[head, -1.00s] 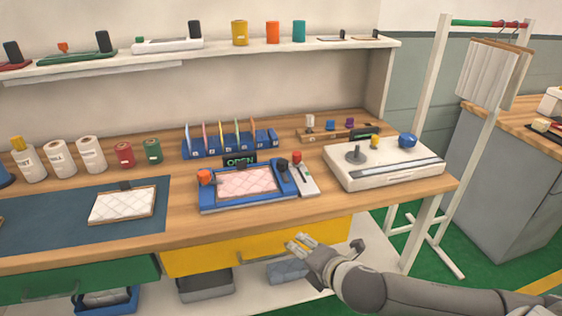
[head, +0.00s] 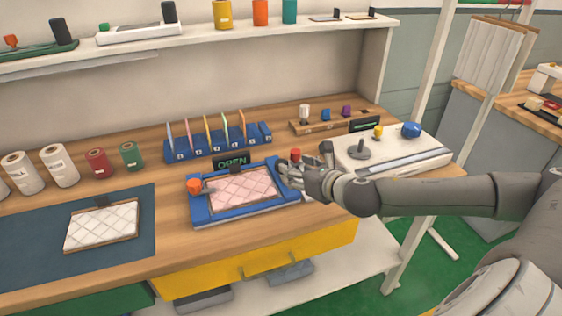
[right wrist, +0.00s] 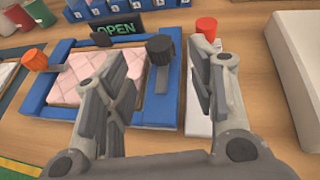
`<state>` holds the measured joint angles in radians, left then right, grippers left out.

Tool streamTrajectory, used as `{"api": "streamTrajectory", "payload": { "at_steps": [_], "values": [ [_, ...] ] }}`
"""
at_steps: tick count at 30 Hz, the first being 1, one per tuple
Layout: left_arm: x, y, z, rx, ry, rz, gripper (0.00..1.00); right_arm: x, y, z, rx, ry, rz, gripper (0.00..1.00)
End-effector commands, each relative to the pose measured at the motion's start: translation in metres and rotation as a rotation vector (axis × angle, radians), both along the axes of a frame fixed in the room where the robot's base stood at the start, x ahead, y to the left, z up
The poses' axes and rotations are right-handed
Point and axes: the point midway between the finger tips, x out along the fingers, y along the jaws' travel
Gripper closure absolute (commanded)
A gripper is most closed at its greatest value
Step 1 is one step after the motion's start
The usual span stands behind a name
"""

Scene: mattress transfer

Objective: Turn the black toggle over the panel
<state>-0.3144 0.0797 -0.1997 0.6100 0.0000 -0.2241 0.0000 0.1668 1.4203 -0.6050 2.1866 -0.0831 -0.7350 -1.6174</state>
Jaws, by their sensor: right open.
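A blue frame (head: 203,213) holds a pink quilted panel (head: 242,189) on the workbench, with an "OPEN" sign (head: 231,161) behind it. An orange knob (head: 194,186) is at the frame's left. My right gripper (head: 285,169) is open and empty over the frame's right edge; its fingers also show in the right wrist view (right wrist: 162,90). I cannot tell whether it touches the toggle. My left gripper is out of view.
A red knob (right wrist: 207,28) on a white base stands close to the right finger. A white machine (head: 400,155) sits to the right. Blue rack (head: 215,148) with several cards is behind. A white quilted panel (head: 103,226) lies on the dark mat (head: 40,235).

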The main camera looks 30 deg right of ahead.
Motion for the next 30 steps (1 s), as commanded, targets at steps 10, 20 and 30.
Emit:
{"api": "streamTrajectory", "payload": {
  "at_steps": [10,20,30],
  "values": [
    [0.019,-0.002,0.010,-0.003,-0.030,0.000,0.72,0.043,-0.001,-0.016,0.006,-0.001,-0.002,0.49],
    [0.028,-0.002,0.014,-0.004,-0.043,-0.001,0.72,0.074,-0.002,-0.030,0.003,0.000,-0.001,0.49],
    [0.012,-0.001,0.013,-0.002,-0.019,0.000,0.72,0.079,-0.002,-0.033,0.002,0.001,0.000,0.49]
  ]
}}
